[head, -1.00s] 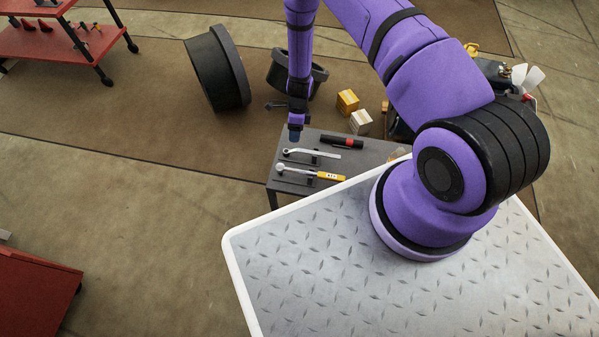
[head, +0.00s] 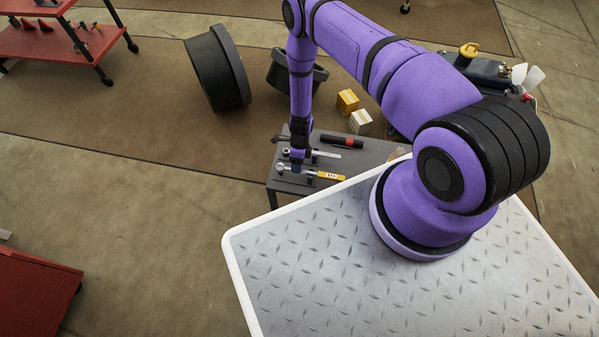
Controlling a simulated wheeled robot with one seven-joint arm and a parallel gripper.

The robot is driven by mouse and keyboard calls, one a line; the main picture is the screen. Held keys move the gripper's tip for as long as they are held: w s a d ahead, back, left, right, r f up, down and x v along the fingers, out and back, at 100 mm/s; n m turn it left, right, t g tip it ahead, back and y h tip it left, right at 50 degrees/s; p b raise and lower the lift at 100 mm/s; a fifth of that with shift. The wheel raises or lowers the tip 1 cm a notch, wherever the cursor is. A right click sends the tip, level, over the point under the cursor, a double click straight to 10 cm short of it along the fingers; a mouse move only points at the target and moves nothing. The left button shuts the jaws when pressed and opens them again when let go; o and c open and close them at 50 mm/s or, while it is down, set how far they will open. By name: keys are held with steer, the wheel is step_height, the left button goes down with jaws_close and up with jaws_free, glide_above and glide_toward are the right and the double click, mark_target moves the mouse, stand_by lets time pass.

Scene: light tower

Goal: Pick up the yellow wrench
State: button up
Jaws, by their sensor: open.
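The yellow wrench (head: 329,176) lies on the small dark table (head: 350,198), near its front left. It has a yellow handle to the right and a metal shaft and round head to the left. My gripper (head: 296,170) points down over the metal part of the wrench, left of the yellow handle. The jaws are small here and partly merge with the tools, and I cannot tell whether they touch the wrench. The gripper is open.
A silver wrench (head: 326,154) lies just behind the yellow one, partly hidden by my gripper. A black and red tool (head: 342,141) lies farther back. Two small boxes (head: 347,102) and large dark tires (head: 217,68) stand beyond the table.

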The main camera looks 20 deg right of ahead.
steer(key=x, duration=0.3)
steer(key=shift+f, duration=0.15)
jaws_close()
